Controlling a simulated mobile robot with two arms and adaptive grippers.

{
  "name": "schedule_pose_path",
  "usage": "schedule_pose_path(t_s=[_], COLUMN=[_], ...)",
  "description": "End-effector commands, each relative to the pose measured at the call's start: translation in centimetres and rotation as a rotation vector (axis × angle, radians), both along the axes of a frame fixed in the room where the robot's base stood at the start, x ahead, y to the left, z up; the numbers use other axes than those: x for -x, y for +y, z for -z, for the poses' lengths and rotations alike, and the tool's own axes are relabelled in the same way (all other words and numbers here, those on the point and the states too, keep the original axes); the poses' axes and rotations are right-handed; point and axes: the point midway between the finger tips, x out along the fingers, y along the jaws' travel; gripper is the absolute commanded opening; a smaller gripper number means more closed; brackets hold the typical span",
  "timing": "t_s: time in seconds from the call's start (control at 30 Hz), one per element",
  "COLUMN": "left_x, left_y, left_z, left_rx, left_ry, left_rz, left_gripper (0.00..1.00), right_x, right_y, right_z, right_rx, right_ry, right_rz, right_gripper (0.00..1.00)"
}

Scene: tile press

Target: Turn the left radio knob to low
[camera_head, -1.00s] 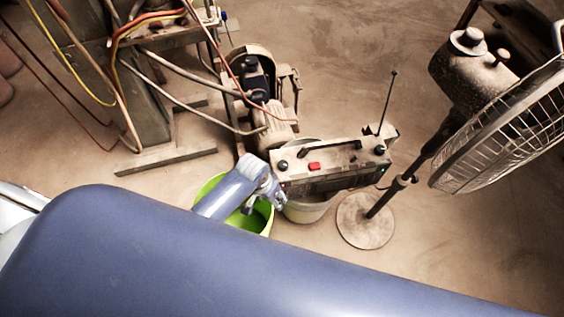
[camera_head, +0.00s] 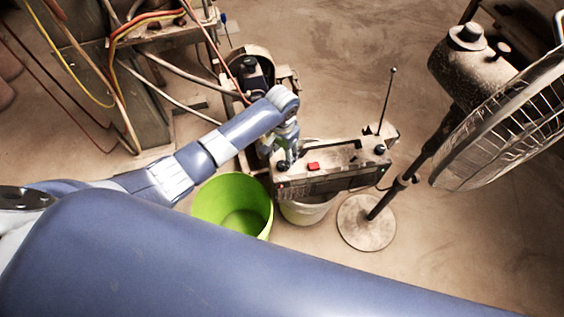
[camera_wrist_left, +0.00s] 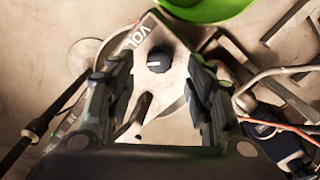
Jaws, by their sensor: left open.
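The radio (camera_head: 325,172) is a dusty boxy set with an antenna, resting on top of a pale bucket. In the left wrist view the black round knob (camera_wrist_left: 159,60) sits on the radio's pale top (camera_wrist_left: 170,35), with a light pointer line. My left gripper also shows there (camera_wrist_left: 158,95), its fingers open on either side of the knob, with gaps to both sides. I cannot tell whether the fingertips are down at the knob's height. My right gripper is not in view.
A red button (camera_head: 313,166) and another dark knob (camera_head: 380,149) are on the radio's top. A green bucket (camera_head: 215,205) stands left of it. A standing fan (camera_head: 500,125) is at the right, and a machine with cables (camera_head: 110,75) at the upper left.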

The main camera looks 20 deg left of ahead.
Motion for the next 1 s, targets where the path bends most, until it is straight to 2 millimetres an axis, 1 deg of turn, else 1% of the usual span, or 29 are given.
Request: schedule_pose_path(t_s=[0.03, 0.1, 0.2, 0.3, 0.43, 0.67, 0.7, 0.77, 0.8, 0.87, 1.0], left_x=[0.1, 0.1, 0.0, 0.0, 0.0, 0.0, 0.0, 0.0, 0.0, 0.0, 0.0], left_y=[-0.1, -0.1, -0.1, 0.0, -0.1, -0.1, -0.1, -0.1, -0.1, -0.1, -0.1], left_z=[1.2, 2.3, 3.6, 4.4, 4.8, 4.8, 4.8, 4.8, 4.8, 4.8, 4.8], left_rx=[0.0, 0.0, 0.001, 0.0, 0.001, 0.001, 0.001, 0.001, 0.001, 0.001, 0.001], left_ry=[0.003, 0.002, 0.0, 0.0, -0.002, -0.002, -0.002, -0.002, -0.002, -0.002, -0.002], left_rz=[0.0, 0.0, 0.0, 0.0, 0.001, 0.001, 0.001, 0.001, 0.001, 0.001, 0.0], left_gripper=[0.48, 0.48, 0.48, 0.48, 0.48, 0.48, 0.39, 0.25, 0.16, 0.03, 0.03], right_x=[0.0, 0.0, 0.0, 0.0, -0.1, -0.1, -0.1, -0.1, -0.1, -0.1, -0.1], right_y=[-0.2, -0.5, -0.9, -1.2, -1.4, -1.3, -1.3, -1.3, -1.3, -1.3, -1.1], right_z=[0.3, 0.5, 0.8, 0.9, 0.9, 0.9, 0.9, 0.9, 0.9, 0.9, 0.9], right_rx=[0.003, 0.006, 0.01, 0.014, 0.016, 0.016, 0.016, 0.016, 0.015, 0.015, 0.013], right_ry=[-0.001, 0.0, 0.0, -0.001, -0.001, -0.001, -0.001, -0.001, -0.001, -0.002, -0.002], right_rz=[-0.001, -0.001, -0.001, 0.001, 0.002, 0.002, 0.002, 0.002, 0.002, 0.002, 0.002], right_gripper=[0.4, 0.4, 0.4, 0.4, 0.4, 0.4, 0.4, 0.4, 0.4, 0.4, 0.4])
